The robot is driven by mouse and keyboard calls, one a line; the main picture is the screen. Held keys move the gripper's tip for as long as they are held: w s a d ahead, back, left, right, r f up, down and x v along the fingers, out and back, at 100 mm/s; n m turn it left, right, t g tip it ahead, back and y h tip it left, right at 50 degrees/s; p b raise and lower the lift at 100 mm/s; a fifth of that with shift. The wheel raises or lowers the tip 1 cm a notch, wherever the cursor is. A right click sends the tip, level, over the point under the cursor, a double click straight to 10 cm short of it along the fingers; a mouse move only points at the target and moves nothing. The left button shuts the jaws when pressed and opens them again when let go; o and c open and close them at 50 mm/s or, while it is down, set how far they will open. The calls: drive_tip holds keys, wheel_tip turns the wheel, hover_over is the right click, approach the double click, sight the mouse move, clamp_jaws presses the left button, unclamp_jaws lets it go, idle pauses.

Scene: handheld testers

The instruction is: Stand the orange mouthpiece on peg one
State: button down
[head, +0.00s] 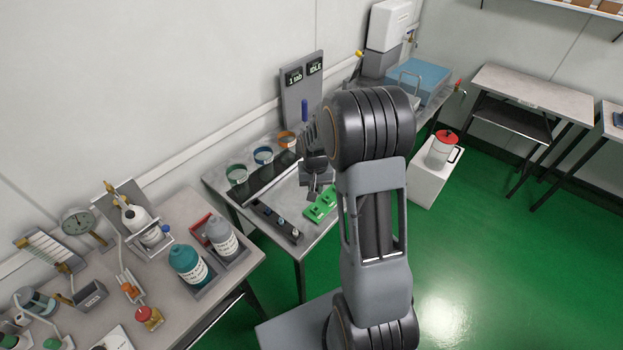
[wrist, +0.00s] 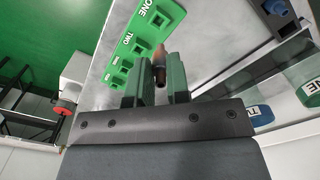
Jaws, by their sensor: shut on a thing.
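My gripper (wrist: 160,82) is shut on the orange mouthpiece (wrist: 159,54), a small piece with an orange-brown top and a dark lower part. It is held between the two fingers in the wrist view. The green peg board (wrist: 108,73) lies just beyond the fingers, with the labels ONE and TWO readable on it. The ONE end is toward the top of the wrist view. In the head view my gripper (head: 314,188) is over the bench beside the green board (head: 310,213), and the mouthpiece cannot be made out. I cannot tell the mouthpiece's height above the board.
A dark rack (head: 268,217) with small pieces lies left of the board; a blue piece (wrist: 274,7) shows in the wrist view. Green (head: 237,175), blue (head: 263,155) and orange (head: 287,140) cups stand behind. A display panel (head: 301,92) stands at the back.

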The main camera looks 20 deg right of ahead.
drive_tip(key=shift+s+d, duration=0.1)
drive_tip(key=shift+d, duration=0.05)
idle(0.3)
drive_tip(key=shift+f+b, duration=1.8)
drive_tip(key=shift+f, duration=0.5)
drive_tip(key=shift+f+b, duration=1.2)
drive_tip(key=shift+f, duration=0.25)
drive_tip(key=c, duration=1)
unclamp_jaws()
drive_tip(key=shift+r, duration=0.1)
wheel_tip(320, 180, up, 14)
drive_tip(key=shift+f, duration=0.15)
